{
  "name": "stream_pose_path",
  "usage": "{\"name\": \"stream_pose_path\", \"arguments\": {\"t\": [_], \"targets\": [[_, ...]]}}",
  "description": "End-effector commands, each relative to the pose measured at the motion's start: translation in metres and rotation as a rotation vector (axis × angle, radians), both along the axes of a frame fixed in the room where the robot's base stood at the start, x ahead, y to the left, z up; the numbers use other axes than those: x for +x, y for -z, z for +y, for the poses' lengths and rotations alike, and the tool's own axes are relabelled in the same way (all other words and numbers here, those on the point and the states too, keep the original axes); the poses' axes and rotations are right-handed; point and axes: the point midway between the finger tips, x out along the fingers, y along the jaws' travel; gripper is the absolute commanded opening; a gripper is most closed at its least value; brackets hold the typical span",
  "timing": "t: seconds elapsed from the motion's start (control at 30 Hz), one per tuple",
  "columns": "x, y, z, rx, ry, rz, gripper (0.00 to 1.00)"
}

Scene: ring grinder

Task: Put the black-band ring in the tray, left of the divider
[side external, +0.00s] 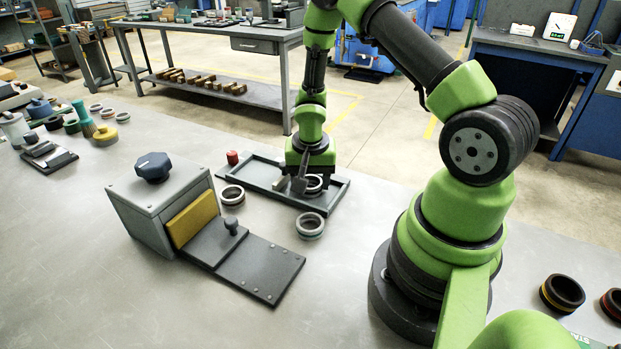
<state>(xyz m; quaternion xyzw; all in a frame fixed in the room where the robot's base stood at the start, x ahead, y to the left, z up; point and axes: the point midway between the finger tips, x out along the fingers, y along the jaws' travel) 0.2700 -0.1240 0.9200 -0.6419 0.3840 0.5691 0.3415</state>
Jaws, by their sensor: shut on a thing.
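The dark grey tray (252,187) lies on the bench beyond the grinder. My gripper (306,187) points down over the right part of the tray, shut on a ring (315,183). The ring is dark with a pale edge, partly hidden by the fingers; its band colour is too small to tell. I cannot tell whether it touches the tray floor. A small pale grey piece (281,184) shows left of the fingers; it may be part of the divider, which is otherwise hidden. A loose ring (232,195) and another ring or stack (310,226) stand outside the tray.
The grey grinder box (160,208) with a dark knob, yellow door (193,218) and sliding plate (262,267) stands left front. A yellow-band ring (562,293) and red-band ring (612,304) lie far right.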

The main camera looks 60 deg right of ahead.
Motion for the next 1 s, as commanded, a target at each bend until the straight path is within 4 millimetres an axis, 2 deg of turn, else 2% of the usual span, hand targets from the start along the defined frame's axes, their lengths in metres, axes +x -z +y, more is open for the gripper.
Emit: {"name": "stream_pose_path", "arguments": {"t": [0.07, 0.1, 0.13, 0.17, 0.6, 0.87, 1.0], "targets": [[0.0, 0.002, 0.0, -0.001, -0.001, 0.001, 0.28], [0.0, 0.003, 0.0, -0.001, -0.001, 0.001, 0.57], [0.0, 0.003, 0.0, -0.001, 0.0, 0.0, 0.64], [0.0, 0.003, 0.0, -0.001, 0.0, 0.0, 0.65], [0.0, -0.003, 0.0, -0.001, 0.002, -0.002, 0.65], [-0.001, -0.032, 0.003, -0.001, 0.004, -0.004, 0.65], [-0.003, -0.063, 0.006, -0.003, 0.003, -0.008, 0.65]]}}
